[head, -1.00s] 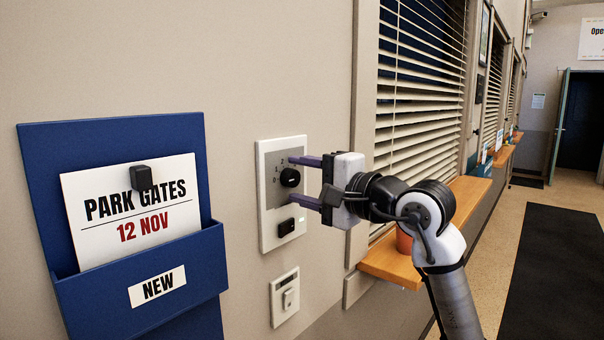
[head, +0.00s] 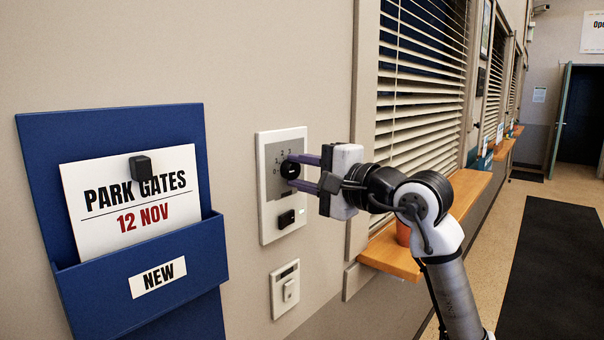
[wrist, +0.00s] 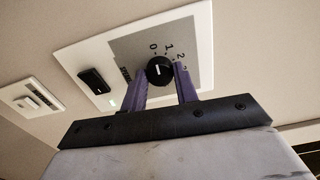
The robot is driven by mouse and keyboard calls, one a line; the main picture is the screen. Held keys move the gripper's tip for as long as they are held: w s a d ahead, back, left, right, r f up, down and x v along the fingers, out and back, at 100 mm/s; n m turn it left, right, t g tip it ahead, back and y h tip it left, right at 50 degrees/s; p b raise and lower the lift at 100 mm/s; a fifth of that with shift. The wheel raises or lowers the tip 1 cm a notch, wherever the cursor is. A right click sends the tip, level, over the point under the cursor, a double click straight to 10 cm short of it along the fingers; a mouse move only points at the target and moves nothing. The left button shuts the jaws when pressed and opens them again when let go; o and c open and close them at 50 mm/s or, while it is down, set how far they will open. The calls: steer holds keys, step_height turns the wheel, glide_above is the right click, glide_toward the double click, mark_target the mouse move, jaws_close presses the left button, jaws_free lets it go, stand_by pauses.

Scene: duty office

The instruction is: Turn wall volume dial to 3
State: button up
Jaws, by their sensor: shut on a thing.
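The volume dial (head: 289,169) is a round black knob on a grey panel in a white wall plate (head: 268,222). Printed numbers run around one side of it. In the wrist view the dial (wrist: 160,70) has a short white mark that seems to point towards the 0, though it is small. My gripper (head: 293,172) is shut on the dial, one purple finger above it and one below. In the wrist view the fingers (wrist: 160,80) sit on either side of the knob and hide part of its edge and some printing.
A black rocker switch (head: 287,219) is below the dial on the same plate. A smaller white switch plate (head: 285,289) is lower. A blue wall pocket (head: 120,325) with a card is to the left. A wooden ledge (head: 392,256) and window blinds (head: 420,90) are to the right.

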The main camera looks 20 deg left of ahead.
steer(key=m+b, duration=0.3)
steer(key=m, duration=0.2)
steer(key=shift+f+m, duration=0.15)
steer(key=shift+m, duration=0.15)
steer(key=m+b, duration=0.2)
steer(key=m, duration=0.3)
steer(key=m+b, duration=0.2)
steer(key=m, duration=0.3)
steer(key=m+b, duration=0.2)
steer(key=m, duration=0.3)
steer(key=shift+m, duration=0.3)
steer(key=o, duration=1)
steer(key=shift+c, duration=0.2)
